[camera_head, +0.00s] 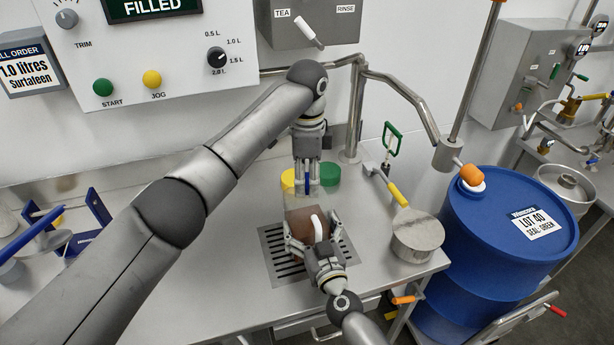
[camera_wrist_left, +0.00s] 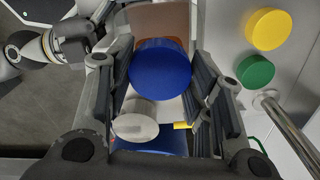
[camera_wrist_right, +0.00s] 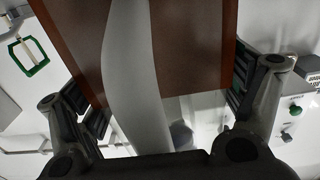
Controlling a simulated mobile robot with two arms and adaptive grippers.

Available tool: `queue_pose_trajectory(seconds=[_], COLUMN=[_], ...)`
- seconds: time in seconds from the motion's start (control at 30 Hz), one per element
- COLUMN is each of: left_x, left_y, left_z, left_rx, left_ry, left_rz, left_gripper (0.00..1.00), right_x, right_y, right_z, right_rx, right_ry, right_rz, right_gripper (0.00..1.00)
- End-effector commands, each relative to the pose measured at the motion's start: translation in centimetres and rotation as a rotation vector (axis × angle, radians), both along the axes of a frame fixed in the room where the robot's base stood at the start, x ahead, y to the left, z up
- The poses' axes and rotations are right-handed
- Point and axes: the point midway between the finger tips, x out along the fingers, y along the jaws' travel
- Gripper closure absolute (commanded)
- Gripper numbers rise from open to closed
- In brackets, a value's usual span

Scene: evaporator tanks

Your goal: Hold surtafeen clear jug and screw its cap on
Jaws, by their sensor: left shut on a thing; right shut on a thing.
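The jug (camera_head: 300,222) holds brown liquid and has a pale handle (camera_head: 318,228). It stands over the drain grate on the counter. My right gripper (camera_head: 311,240) is shut on the jug from the front; the right wrist view shows the brown body (camera_wrist_right: 192,45) and the handle (camera_wrist_right: 138,80) between its fingers. My left gripper (camera_head: 307,186) points down above the jug, shut on the blue cap (camera_head: 308,172). The cap also shows between its fingers in the left wrist view (camera_wrist_left: 160,68). Whether the cap touches the jug's neck is hidden.
A yellow cap (camera_head: 288,179) and a green cap (camera_head: 328,177) are behind the jug. The drain grate (camera_head: 280,268) lies below. A panel reads "FILLED" (camera_head: 152,6).

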Motion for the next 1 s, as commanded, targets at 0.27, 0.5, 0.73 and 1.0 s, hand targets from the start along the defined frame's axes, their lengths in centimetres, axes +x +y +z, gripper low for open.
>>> queue_pose_trajectory(seconds=[0.27,0.5,0.73,1.0], left_x=[0.07,0.07,0.04,0.02], left_y=[0.06,0.06,0.05,0.01], left_z=[0.0,-0.01,-0.01,0.07], left_rx=[0.001,0.001,0.001,0.0], left_ry=[-0.002,-0.002,-0.001,-0.001], left_rz=[-0.416,-0.484,-0.483,-0.483], left_gripper=[0.81,0.5,0.27,0.27], right_x=[-0.04,-0.04,-0.02,-0.02], right_y=[0.05,0.05,0.04,0.03], right_z=[0.01,0.01,0.01,0.0], right_rx=[0.0,0.0,0.0,0.0], right_ry=[0.0,0.0,0.0,0.0], right_rz=[0.001,0.001,0.001,0.001], right_gripper=[0.76,0.76,0.76,0.76])
